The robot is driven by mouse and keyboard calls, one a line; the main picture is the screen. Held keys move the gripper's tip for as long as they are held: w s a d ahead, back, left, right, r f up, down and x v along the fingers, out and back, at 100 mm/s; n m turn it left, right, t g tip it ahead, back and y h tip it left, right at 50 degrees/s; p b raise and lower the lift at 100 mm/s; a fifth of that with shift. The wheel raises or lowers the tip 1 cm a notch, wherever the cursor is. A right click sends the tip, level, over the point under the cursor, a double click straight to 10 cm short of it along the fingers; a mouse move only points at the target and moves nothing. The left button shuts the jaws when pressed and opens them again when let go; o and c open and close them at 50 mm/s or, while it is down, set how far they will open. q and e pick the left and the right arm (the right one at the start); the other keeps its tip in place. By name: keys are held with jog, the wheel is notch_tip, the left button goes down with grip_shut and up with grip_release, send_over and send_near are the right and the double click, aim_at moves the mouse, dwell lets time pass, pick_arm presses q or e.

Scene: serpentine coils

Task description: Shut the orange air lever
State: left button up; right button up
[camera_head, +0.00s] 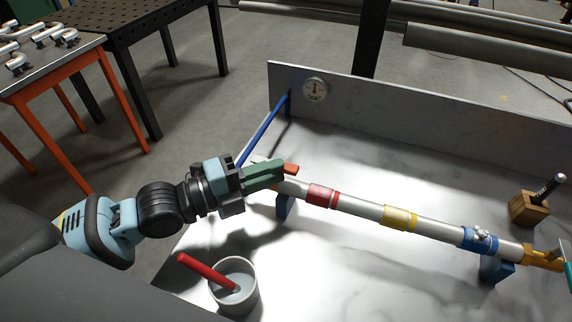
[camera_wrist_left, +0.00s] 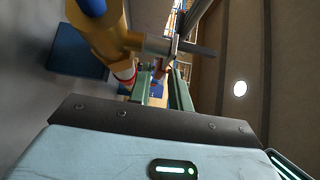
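The orange air lever (camera_head: 291,169) shows as a small orange-red piece at the left end of the metal pipe, just beyond my left fingertips. My left gripper (camera_head: 268,175) reaches in from the left with its green fingers over that pipe end. In the left wrist view, the two green fingers (camera_wrist_left: 162,88) stand apart with a gap between them. A brass-coloured fitting (camera_wrist_left: 112,38) with a grey bar lies just beyond them. The fingers hide part of the pipe end, and I cannot tell whether they touch the lever. My right gripper is not in view.
The pipe (camera_head: 360,211) has red, yellow and blue bands and rests on blue supports. A cup (camera_head: 246,298) with a red stick stands in front. A blue tube (camera_head: 262,133) rises toward the gauge (camera_head: 315,89). A wooden block (camera_head: 528,208) stands at right.

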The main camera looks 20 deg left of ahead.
aim_at(287, 166)
pick_arm(q)
jog(key=shift+x, duration=1.75)
grip_shut()
